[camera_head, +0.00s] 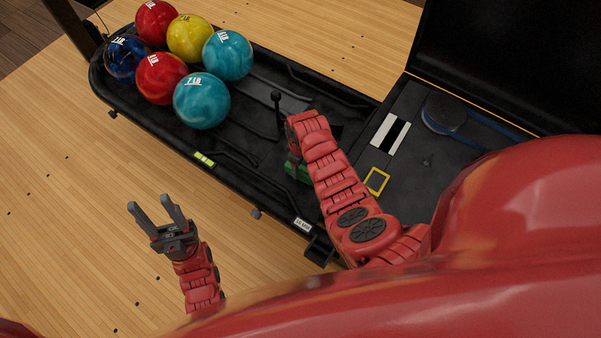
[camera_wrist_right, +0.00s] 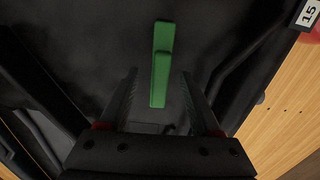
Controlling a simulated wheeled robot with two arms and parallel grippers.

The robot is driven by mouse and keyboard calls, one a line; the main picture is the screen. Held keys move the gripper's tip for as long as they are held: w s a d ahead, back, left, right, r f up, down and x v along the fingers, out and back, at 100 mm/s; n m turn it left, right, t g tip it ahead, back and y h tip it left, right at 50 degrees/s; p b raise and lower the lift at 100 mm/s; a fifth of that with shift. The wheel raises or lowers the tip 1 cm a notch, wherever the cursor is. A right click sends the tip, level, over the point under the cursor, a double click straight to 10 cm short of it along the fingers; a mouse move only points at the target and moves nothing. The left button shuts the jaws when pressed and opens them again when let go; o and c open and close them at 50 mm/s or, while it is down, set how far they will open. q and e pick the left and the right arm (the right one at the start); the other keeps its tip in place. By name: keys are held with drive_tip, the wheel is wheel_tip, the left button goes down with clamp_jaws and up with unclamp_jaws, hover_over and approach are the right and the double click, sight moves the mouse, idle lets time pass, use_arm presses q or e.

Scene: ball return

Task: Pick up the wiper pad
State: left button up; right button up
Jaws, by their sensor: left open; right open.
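A green block-shaped object (camera_wrist_right: 163,38), which looks like the wiper pad, lies on the dark tray in the right wrist view. My right gripper (camera_wrist_right: 159,74) is open, with one finger on each side of the near part and gaps to both fingers. In the head view only a bit of green (camera_head: 298,172) shows beside my right wrist, which hides the rest and the right fingers. My left gripper (camera_head: 150,203) is open and empty over the wooden floor.
Several bowling balls, such as a teal one (camera_head: 202,101), sit at the far-left end of the black ball return (camera_head: 262,172). A short black post (camera_head: 277,108) stands near my right wrist. A grey panel with a round disc (camera_head: 443,112) lies to the right.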

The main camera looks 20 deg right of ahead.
clamp_jaws()
idle(0.3)
idle(0.3)
